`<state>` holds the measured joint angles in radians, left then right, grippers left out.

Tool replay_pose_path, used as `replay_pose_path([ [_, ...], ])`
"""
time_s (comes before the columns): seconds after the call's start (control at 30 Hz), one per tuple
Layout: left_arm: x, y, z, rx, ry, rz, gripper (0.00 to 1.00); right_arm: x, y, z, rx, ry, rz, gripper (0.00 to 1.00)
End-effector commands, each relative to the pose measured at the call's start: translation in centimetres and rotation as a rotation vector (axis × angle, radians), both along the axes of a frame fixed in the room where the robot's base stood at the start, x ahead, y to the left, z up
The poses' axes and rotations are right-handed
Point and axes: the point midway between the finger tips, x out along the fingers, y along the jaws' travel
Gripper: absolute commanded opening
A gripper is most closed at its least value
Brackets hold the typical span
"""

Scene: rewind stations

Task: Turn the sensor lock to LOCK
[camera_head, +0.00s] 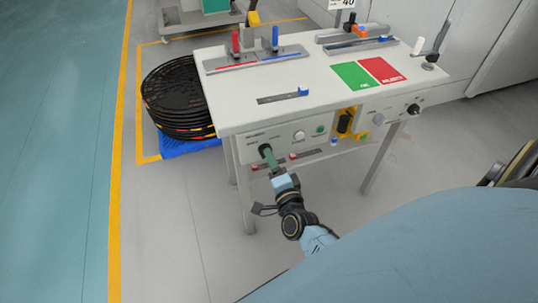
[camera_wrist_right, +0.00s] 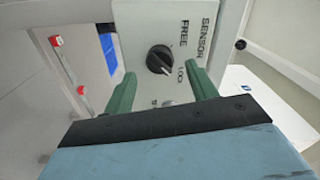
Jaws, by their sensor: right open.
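The sensor lock is a black rotary knob (camera_wrist_right: 159,59) on a pale panel marked SENSOR, FREE and a partly covered LOCK in the right wrist view. A light mark on the knob lies toward its lower right, on the side of the LOCK lettering; its exact setting is hard to tell. My right gripper (camera_wrist_right: 161,84) is open, with its green fingers spread to either side of the knob and no visible contact. My left gripper is not in view.
The white table (camera_head: 300,95) carries red and blue clamps, a green pad (camera_head: 352,76) and a red pad (camera_head: 383,70). Other knobs and buttons, including a black knob (camera_head: 413,109), line the front panel. A stack of black rings (camera_head: 178,97) stands left of the table.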

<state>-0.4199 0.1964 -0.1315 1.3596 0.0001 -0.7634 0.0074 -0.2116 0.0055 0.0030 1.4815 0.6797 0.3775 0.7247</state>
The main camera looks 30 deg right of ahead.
Motion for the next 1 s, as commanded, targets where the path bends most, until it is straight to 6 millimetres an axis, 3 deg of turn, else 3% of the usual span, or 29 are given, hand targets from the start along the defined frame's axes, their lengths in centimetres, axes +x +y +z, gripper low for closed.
replay_pose_path([
  [0.2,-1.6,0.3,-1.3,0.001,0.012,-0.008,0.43,-5.2,1.2,0.1,-0.001,0.004,0.000,0.57],
  [0.4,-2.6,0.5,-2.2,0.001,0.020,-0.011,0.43,-8.4,2.0,0.0,0.001,0.002,0.001,0.57],
  [0.6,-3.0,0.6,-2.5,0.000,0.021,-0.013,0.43,-9.7,2.3,0.0,0.000,0.000,0.000,0.57],
  [1.0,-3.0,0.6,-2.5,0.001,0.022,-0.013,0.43,-9.7,2.3,0.0,0.000,0.000,0.000,0.57],
])
